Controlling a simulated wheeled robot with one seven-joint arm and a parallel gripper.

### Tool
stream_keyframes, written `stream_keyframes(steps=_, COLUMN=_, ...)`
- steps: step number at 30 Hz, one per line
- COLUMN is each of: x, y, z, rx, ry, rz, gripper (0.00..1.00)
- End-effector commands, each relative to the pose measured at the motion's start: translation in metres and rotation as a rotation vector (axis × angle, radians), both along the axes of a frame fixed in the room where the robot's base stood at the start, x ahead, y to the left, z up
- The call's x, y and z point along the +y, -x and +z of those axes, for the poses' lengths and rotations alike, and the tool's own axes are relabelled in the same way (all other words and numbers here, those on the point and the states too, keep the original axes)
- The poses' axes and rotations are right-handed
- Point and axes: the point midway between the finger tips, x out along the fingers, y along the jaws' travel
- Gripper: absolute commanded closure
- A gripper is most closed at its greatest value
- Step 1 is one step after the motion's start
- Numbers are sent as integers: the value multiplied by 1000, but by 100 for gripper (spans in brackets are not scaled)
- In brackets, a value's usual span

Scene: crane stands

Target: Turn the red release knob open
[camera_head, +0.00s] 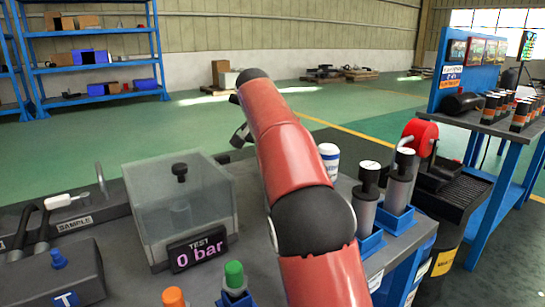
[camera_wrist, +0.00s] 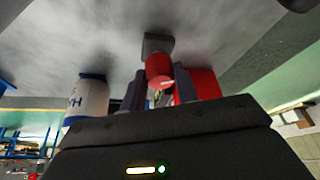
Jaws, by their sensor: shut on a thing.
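The red release knob (camera_wrist: 159,71) shows in the wrist view, a short red cylinder on a grey block (camera_wrist: 157,44). My gripper (camera_wrist: 160,86) has one dark finger on each side of the knob and is shut on it. The knob's turn angle cannot be read. In the head view my red arm reaches away over the bench, and the dark end of my gripper (camera_head: 240,136) shows only partly beside it. The knob is hidden in that view.
A white bottle (camera_wrist: 88,101) and another red part (camera_wrist: 207,84) flank the fingers in the wrist view.

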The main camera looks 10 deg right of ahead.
Motion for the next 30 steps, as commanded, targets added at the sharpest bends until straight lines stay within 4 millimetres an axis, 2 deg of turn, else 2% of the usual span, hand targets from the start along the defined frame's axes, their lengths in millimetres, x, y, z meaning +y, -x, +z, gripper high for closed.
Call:
stream_keyframes(steps=13, x=1, y=0, z=0, rx=-1, ry=-1, rz=-13, gripper=93)
stream_keyframes(steps=14, x=1, y=0, z=0, rx=-1, ry=-1, rz=-13, gripper=69)
stream_keyframes(steps=18, x=0, y=0, z=0, rx=-1, ry=-1, rz=-13, gripper=50)
stream_keyframes(steps=19, x=0, y=0, z=0, rx=-1, ry=-1, rz=-13, gripper=48)
stream_keyframes(steps=30, x=2, y=1, z=6, rx=-1, ry=0, rz=-13, gripper=48)
